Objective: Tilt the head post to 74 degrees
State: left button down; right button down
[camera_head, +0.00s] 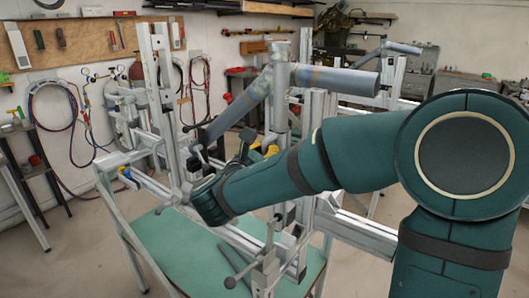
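The frame jig (112,187) stands in the middle, built of pale aluminium rails and posts. Its tall, slightly leaning post (165,95) on the left may be the head post; I cannot be sure which post it is, nor read an angle. Joined grey tubes (335,80) are on the jig, with one tube sloping down left. My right arm reaches in from the right, across the jig. Its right gripper (200,188) is low beside the left posts and mostly hidden behind the wrist. I cannot tell whether it touches or grips anything. My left gripper is not in view.
Handles and clamps (262,270) stick out at the jig's front. A green tabletop (185,245) lies below. A workbench (30,165) stands at left, and hoses (52,108) hang on the wall. Open floor shows at the lower left.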

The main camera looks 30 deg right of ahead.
jog(key=shift+w+a+r+p, duration=0.1)
jog(key=shift+w+p, duration=0.15)
jog(key=shift+p, duration=0.2)
jog(key=w+a+f+n+p, duration=0.1)
jog(key=w+a+n+p, duration=0.1)
jog(key=w+p, duration=0.3)
jog(key=shift+w+a+f+n+y, duration=0.15)
jog(key=shift+w+a+n+y, duration=0.15)
jog(key=shift+n, duration=0.2)
jog(key=c, duration=1)
grip_release()
jog(key=shift+g, duration=0.3)
jog(key=shift+d, duration=0.1)
